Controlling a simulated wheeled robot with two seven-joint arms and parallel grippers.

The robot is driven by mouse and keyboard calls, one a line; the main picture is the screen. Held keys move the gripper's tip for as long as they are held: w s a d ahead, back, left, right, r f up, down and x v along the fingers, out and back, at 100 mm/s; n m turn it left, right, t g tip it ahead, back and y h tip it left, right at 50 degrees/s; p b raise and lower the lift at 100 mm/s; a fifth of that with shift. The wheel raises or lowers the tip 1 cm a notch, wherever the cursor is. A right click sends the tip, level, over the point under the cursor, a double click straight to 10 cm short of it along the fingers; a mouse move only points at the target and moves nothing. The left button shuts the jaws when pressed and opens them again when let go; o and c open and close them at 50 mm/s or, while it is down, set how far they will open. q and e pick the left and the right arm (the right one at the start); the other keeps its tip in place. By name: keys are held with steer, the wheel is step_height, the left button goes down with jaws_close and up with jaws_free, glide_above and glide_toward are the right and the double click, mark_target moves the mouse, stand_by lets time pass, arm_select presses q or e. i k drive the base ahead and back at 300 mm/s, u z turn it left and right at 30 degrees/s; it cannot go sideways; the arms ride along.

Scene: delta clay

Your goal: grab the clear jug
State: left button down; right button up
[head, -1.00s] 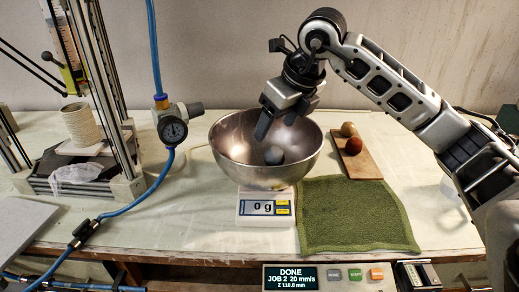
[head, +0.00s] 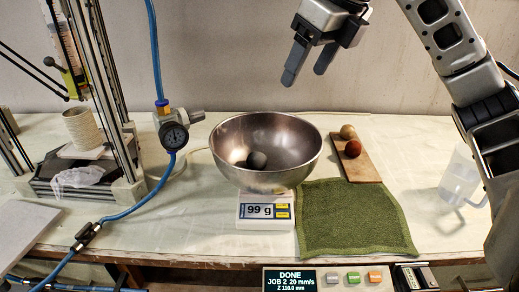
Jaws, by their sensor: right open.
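The clear jug (head: 459,179) stands upright on the table at the right, with its handle toward the lower right. Part of my right arm passes close beside its right side in the picture. My right gripper (head: 306,68) is open and empty, high above the back of the table, up and to the left of the jug and well apart from it. My left gripper is not in view.
A board (head: 362,171) with two balls and a green cloth (head: 353,222) lie between bowl and jug. A clay printer frame (head: 122,140) stands left.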

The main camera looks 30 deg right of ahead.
mark_target(462, 177)
steer(key=k, duration=1)
